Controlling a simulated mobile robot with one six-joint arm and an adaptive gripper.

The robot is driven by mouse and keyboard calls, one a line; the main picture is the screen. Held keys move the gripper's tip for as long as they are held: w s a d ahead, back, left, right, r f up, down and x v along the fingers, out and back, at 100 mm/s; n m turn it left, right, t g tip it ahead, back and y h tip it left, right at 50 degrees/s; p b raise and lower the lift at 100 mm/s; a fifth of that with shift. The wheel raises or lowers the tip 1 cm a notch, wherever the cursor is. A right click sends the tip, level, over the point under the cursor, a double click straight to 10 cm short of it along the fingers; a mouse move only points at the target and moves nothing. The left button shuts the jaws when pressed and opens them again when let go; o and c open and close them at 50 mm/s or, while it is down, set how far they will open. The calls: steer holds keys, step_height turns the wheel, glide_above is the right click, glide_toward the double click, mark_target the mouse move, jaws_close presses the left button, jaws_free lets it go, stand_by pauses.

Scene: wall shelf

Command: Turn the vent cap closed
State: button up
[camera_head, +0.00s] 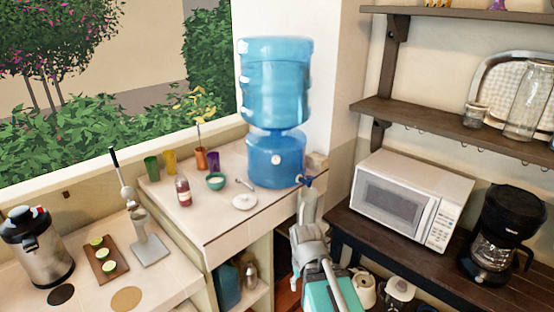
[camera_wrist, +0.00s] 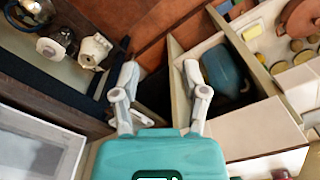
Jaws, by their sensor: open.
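The blue water dispenser (camera_head: 275,172) stands on the light counter by the wall corner, with a large ribbed blue bottle (camera_head: 275,85) upright on it. A small pale round piece (camera_head: 275,159) is on the front of the dispenser, and a spigot (camera_head: 305,181) sticks out at its lower right. I cannot tell which part is the vent cap or how it is turned. My gripper (camera_head: 308,232) is below and in front of the dispenser, apart from it. In the wrist view my gripper (camera_wrist: 160,80) is open, with nothing between its fingers; the dispenser is out of that view.
A white microwave (camera_head: 413,198) and a black coffee maker (camera_head: 502,235) stand on the dark shelf at right. An open cabinet holds a blue container (camera_wrist: 225,72).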

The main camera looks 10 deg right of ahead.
steer(key=o, duration=0.4)
steer(key=shift+w, duration=0.15)
steer(key=w+a+n+t+b, duration=0.2)
steer(key=w+t+b, duration=0.65)
steer(key=w, duration=1.35)
steer(key=w+r+n+t+b, duration=0.1)
steer(key=w+r+t+b, duration=0.4)
steer(key=w+r+t, duration=0.5)
steer(key=d+r+t, duration=0.1)
steer(key=t, duration=0.3)
steer(key=shift+w+r+h, duration=0.15)
steer(key=shift+r+h, duration=0.2)
steer(key=shift+h, duration=0.05)
